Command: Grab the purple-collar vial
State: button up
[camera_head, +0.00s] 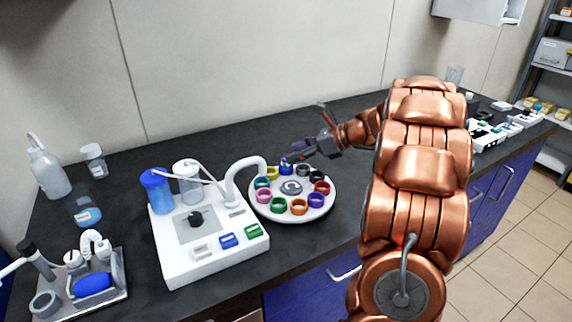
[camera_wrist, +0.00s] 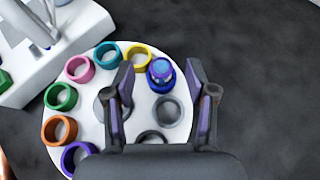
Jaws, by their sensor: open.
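A small vial with a blue-purple top (camera_wrist: 161,68) stands in the blue ring of the round white carousel (camera_wrist: 93,134) in the wrist view. In the head view, the vial (camera_head: 286,161) shows as a small dark blue shape at the back of the carousel (camera_head: 250,200). My gripper (camera_wrist: 161,78) is open, with one dark finger on each side of the vial in the picture. No contact shows, and the height gap cannot be told. In the head view, my gripper (camera_head: 303,150) is just right of the vial.
Other coloured rings surround the carousel's rim, including a yellow ring (camera_wrist: 137,57) beside the blue one. A white device (camera_head: 205,250) with a curved spout and two containers stands left of the carousel. A wall closes off the back. Dark counter is clear right of the carousel.

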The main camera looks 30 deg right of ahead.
aim_at(286, 163)
jog(key=shift+x, duration=1.95)
jog(key=shift+d+f, duration=0.1)
jog(key=shift+f, duration=0.05)
jog(key=c, duration=1.1)
jog(key=shift+o, duration=0.2)
